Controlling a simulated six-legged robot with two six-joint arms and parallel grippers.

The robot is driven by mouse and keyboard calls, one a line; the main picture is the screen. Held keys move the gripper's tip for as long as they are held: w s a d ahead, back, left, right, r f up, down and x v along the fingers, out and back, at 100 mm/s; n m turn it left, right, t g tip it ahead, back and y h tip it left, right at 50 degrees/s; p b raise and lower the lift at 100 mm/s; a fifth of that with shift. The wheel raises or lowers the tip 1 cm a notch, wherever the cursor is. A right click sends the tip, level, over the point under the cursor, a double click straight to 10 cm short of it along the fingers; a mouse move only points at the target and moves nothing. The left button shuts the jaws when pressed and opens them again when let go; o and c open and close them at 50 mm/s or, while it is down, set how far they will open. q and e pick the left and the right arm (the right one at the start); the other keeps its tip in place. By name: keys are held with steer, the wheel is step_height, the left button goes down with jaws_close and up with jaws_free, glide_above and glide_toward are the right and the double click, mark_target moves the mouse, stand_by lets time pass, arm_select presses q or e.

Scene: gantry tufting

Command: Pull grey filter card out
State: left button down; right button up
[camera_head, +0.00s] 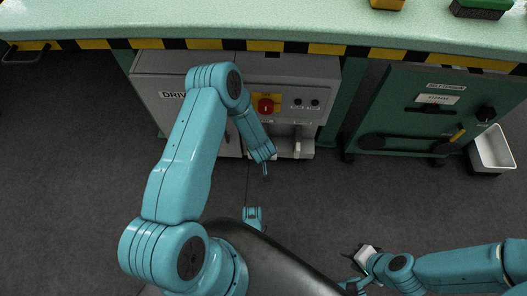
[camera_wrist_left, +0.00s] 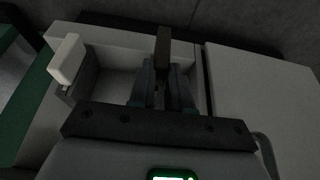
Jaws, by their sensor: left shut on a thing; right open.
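My left gripper (camera_head: 266,170) hangs at the front of the grey drive cabinet (camera_head: 180,75), by its lower opening. In the left wrist view, its dark fingers (camera_wrist_left: 162,88) are shut on a narrow dark upright piece, which looks like the grey filter card (camera_wrist_left: 163,48). The card stands upright between the fingers, in or just over an open light-grey box (camera_wrist_left: 112,72). Its lower end is hidden by the fingers, so I cannot tell how deep it sits. My right gripper (camera_head: 352,268) is open, low at the right over the floor, away from the cabinet.
A white block (camera_wrist_left: 67,58) stands at the box's left side. The cabinet front has a red knob (camera_head: 265,105) on a yellow plate. A green cabinet (camera_head: 430,110) and a white bin (camera_head: 492,148) stand to the right. The striped bench edge (camera_head: 330,48) runs above. The dark floor in front is clear.

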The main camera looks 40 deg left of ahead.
arm_select(q)
steer(key=shift+s+d, duration=0.55)
steer(key=shift+s, duration=0.3)
steer(key=shift+s+d, duration=0.5)
steer(key=shift+s, duration=0.35)
